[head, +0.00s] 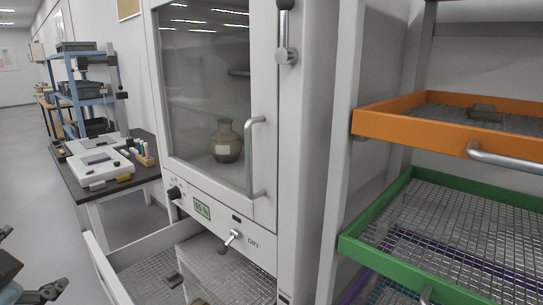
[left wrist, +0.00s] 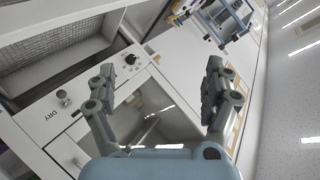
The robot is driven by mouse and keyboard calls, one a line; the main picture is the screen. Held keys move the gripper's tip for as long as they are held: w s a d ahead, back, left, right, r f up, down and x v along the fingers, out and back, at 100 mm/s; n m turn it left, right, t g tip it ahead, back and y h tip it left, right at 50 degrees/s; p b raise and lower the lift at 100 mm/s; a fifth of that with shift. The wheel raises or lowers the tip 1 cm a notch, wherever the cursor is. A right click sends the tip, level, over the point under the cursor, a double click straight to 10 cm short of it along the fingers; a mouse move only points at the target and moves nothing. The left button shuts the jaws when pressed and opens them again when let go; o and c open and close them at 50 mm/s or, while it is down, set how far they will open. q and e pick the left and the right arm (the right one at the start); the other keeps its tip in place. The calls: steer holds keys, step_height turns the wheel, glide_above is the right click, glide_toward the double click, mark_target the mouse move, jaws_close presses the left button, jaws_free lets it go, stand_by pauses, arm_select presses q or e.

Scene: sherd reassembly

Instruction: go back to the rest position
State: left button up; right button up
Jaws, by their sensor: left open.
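My left gripper shows in the left wrist view (left wrist: 172,66) with its two fingers wide apart and nothing between them. In the head view its dark parts (head: 28,282) show at the lower left edge, over the floor and left of the open drawer, partly cut off by the frame. It appears apart from the furniture. I do not make out my right gripper in either view.
A drying cabinet (head: 262,170) holds a jar (head: 226,141) behind its closed glass door. Orange (head: 400,127) and green (head: 385,255) trays stand right. A bench (head: 130,178) stands left; the aisle floor is clear.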

arm_select(q)
steer(key=s+d+f+n+g+h, duration=0.2)
steer(key=s+d+f+g+h, duration=0.15)
steer(key=s+f, duration=0.35)
steer(key=s+d+f+n+g+h, duration=0.2)
steer(key=s+d+f+g, duration=0.25)
steer(key=s, duration=0.45)
step_height(320, 180, down, 30)
steer(key=s+a+g+b, duration=0.2)
steer(key=b, duration=0.4)
steer(key=s+a+f+g+b, duration=0.1)
steer(key=s+f+b, duration=0.3)
steer(key=s+f, duration=1.4)
step_height(320, 180, down, 2)
steer(key=shift+s+f, duration=0.2)
steer(key=shift+f, duration=0.05)
arm_select(e)
step_height(320, 180, down, 10)
steer(key=s, duration=0.1)
steer(key=shift+d, duration=0.2)
arm_select(q)
steer(key=shift+y, duration=0.25)
arm_select(e)
steer(key=shift+d, duration=0.15)
